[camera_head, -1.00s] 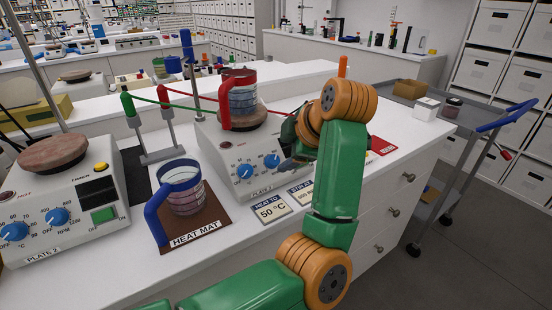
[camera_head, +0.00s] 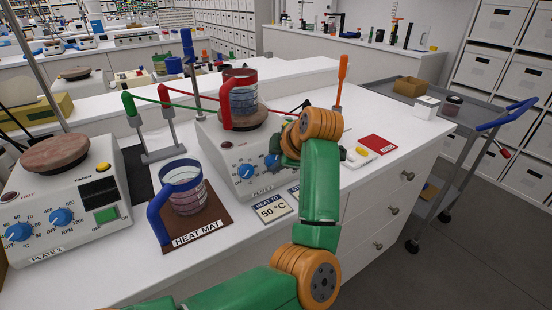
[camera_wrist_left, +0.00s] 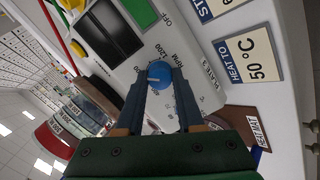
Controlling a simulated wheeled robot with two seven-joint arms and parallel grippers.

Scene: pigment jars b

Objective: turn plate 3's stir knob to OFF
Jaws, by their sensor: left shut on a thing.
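Plate 3 (camera_head: 217,146) is a white stirring hotplate in the middle of the bench. Its blue stir knob (camera_wrist_left: 159,75), beside the RPM marking, sits between the fingers of my left gripper (camera_wrist_left: 159,84) in the left wrist view. The gripper is shut on this knob. A white pointer mark shows on the knob, and its exact setting cannot be read. In the head view the stir knob (camera_head: 271,161) is partly hidden by my gripper and arm. The other blue knob (camera_head: 245,171) is left of it. My right gripper is not in view.
A red-handled beaker (camera_head: 240,95) stands on plate 3's top. A blue-handled beaker (camera_head: 185,188) stands on the heat mat (camera_head: 215,222). Plate 2 (camera_head: 75,188) is at left. A 50 °C card (camera_head: 271,209) lies in front.

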